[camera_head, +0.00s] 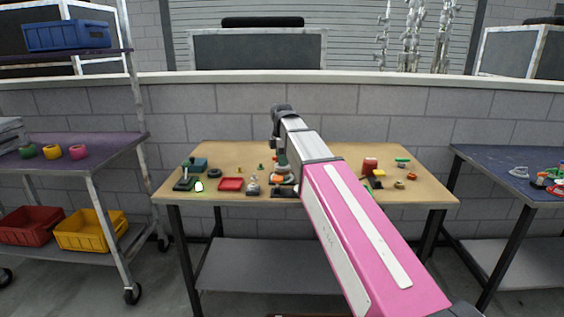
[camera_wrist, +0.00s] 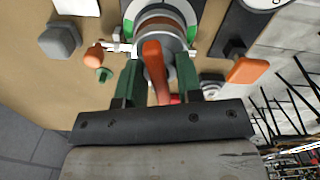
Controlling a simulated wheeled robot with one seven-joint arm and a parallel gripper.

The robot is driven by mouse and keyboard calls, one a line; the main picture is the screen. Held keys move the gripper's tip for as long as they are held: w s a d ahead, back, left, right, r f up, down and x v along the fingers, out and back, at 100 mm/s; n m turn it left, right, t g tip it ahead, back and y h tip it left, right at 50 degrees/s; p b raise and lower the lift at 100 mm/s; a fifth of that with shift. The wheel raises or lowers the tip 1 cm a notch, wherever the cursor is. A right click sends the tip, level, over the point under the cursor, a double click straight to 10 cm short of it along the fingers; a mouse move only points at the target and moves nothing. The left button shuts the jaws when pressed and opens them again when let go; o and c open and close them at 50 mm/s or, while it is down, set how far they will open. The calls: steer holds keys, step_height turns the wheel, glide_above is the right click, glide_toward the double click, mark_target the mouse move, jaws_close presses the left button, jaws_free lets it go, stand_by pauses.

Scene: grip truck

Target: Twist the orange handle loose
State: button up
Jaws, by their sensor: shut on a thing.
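In the wrist view an orange handle (camera_wrist: 154,62) stands up from a grey round body with a green and white ring (camera_wrist: 168,13). My gripper (camera_wrist: 159,62) has its two green fingers on either side of the handle and is shut on it. The exact contact points at the fingertips are hard to make out. In the head view my gripper (camera_head: 281,166) is low over the wooden table, and my arm's links partly cover the spot. The held handle cannot be told apart there.
In the wrist view another orange handle (camera_wrist: 247,70) on a dark plate is to the right. An orange knob (camera_wrist: 94,55) and a grey block (camera_wrist: 60,40) are to the left. On the table (camera_head: 225,153) are a red tray (camera_head: 231,184) and several small fixtures.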

steer(key=o, duration=0.6)
steer(key=shift+r, duration=3.75)
